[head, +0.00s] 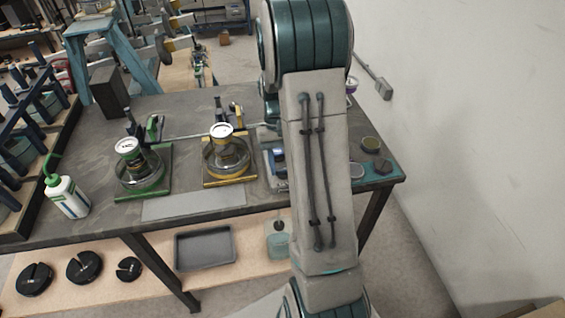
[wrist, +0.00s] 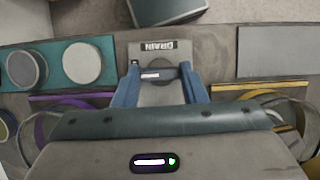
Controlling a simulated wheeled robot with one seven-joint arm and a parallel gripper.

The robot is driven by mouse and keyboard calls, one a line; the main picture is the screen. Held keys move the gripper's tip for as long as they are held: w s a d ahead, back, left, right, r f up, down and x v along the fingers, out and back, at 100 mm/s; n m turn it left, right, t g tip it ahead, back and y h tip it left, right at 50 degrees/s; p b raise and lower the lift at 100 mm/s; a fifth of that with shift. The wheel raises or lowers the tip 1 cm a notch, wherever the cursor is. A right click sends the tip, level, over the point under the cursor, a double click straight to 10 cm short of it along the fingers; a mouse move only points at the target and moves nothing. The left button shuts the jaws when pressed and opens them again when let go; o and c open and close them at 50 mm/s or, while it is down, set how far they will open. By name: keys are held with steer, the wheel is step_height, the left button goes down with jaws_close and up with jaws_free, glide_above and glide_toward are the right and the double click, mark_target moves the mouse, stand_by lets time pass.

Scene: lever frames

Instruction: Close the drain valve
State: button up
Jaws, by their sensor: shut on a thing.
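In the wrist view the drain valve shows as a grey plate (wrist: 141,50) with a label reading DRAIN. The lower part of the valve is hidden by the gripper body. In the head view my arm covers most of the valve area, and only a bluish bit of the gripper shows beside the arm.
A yellow-based station (head: 230,178) and a green-based station (head: 146,190) stand left of my arm on the table. A bare grey sheet (head: 194,205) lies before them. A white bottle (head: 68,197) stands at the left. Round cups sit on a teal plate (wrist: 110,55) beside the valve.

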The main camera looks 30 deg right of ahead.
steer(key=o, duration=1)
steer(key=shift+r, duration=0.1)
steer(key=b+v, duration=0.1)
steer(key=v, duration=1.2)
steer(key=shift+w+r, duration=0.2)
steer(key=shift+r, duration=0.05)
steer(key=s+a+n+t, duration=0.1)
steer(key=s+a+t, duration=0.2)
steer(key=s+a, duration=0.4)
steer(key=s+a+n+t+h, duration=0.1)
steer(key=s+a+t, duration=0.3)
steer(key=s, duration=0.8)
steer(key=a+n, duration=0.1)
steer(key=a, duration=0.1)
steer(key=shift+a, duration=0.4)
